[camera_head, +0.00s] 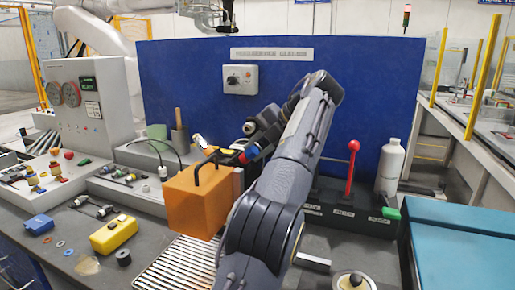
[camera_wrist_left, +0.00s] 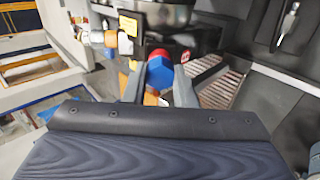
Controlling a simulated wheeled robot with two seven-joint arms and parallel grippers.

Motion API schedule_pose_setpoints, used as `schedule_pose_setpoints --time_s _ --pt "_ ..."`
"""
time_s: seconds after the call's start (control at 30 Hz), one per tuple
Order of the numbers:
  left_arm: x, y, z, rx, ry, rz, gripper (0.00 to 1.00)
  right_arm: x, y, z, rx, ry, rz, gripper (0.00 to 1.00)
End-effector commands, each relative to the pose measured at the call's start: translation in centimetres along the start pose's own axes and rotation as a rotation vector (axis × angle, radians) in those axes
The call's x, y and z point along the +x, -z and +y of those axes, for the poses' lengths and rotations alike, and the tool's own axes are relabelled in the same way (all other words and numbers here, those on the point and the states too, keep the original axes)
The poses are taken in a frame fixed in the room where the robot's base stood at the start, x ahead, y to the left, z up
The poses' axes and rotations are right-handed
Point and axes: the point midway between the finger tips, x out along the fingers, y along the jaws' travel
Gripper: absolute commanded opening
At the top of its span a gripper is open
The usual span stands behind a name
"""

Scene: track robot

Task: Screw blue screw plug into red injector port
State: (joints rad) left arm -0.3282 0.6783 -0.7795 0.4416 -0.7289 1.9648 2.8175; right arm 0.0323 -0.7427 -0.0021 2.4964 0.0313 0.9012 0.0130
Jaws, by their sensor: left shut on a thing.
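My left gripper (camera_head: 246,153) is above the back right of an orange box, its arm reaching up from the bottom and bending back down to the left. In the left wrist view its two grey fingers (camera_wrist_left: 159,90) are closed on the blue screw plug (camera_wrist_left: 160,74), which has a faceted blue body. A red part (camera_wrist_left: 156,55) shows directly beyond the plug; I cannot tell whether it is the injector port or whether they touch. My right gripper is not in view.
The orange box (camera_head: 195,205) with a black handle stands below the gripper, beside a slatted metal grate (camera_head: 178,262). A yellow block (camera_head: 113,234) lies at left. A red lever (camera_head: 352,165) and white bottle (camera_head: 390,168) stand at right. A blue panel (camera_head: 370,90) rises behind.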

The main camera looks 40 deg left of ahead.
Motion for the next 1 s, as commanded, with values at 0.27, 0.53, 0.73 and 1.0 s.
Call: schedule_pose_setpoints --time_s 0.27,0.53,0.73,1.0 --pt "-0.2 0.0 0.2 0.355 0.001 0.000 0.00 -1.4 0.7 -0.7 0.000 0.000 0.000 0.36" --pt "-0.2 0.0 0.2 0.688 0.001 0.000 0.00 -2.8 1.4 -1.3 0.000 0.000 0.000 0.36" --pt "-0.2 0.0 0.2 0.894 0.001 0.000 0.00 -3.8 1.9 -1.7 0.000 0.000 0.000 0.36" --pt "0.0 0.0 0.0 1.043 0.000 -0.001 0.00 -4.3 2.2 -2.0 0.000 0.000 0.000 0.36"
